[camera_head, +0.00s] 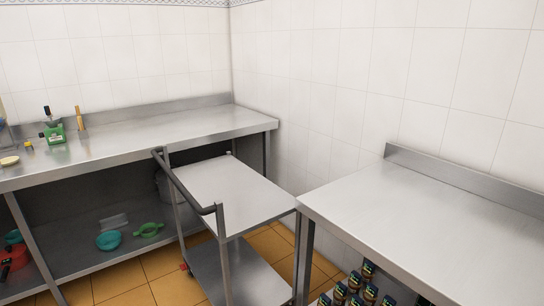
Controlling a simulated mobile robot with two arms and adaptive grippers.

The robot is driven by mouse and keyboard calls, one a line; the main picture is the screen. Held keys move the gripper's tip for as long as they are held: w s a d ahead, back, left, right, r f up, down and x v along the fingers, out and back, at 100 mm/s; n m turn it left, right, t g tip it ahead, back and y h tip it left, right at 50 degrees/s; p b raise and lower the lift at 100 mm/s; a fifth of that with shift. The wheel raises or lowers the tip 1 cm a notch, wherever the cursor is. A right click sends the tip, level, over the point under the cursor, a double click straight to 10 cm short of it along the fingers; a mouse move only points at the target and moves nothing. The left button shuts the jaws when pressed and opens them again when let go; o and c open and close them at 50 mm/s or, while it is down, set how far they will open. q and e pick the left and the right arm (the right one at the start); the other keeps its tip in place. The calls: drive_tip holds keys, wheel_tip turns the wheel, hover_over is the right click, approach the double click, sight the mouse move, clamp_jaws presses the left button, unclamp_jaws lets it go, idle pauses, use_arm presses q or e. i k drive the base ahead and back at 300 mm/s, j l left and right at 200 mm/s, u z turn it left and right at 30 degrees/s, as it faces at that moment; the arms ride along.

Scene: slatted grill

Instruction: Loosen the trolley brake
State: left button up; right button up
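The trolley (226,187) is a grey metal cart with a flat upper shelf and a lower shelf (251,270). It stands between the two steel worktables. Its dark push handle (183,185) runs along the left side of the upper shelf. A small red part (184,267) shows low at the trolley's left far leg, near the floor; it may be a brake pedal, but it is too small to be sure. The trolley's other wheels are hidden or out of frame. Neither of my grippers is in view.
A long steel worktable (130,138) lines the back wall, with a green item (55,134) on top and coloured bowls (109,240) below. Another steel table (430,215) stands at right, with several jars (355,283) beneath. Orange tiled floor (140,268) is clear left of the trolley.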

sight(182, 266)
drive_tip(key=i+j+z, duration=0.25)
drive_tip(key=j, duration=0.35)
drive_tip(key=i+j+z, duration=0.1)
drive_tip(key=j+z, duration=0.15)
drive_tip(key=j, duration=0.4)
drive_tip(key=j+z, duration=0.3)
drive_tip(key=j, duration=0.35)
drive_tip(key=i, duration=0.05)
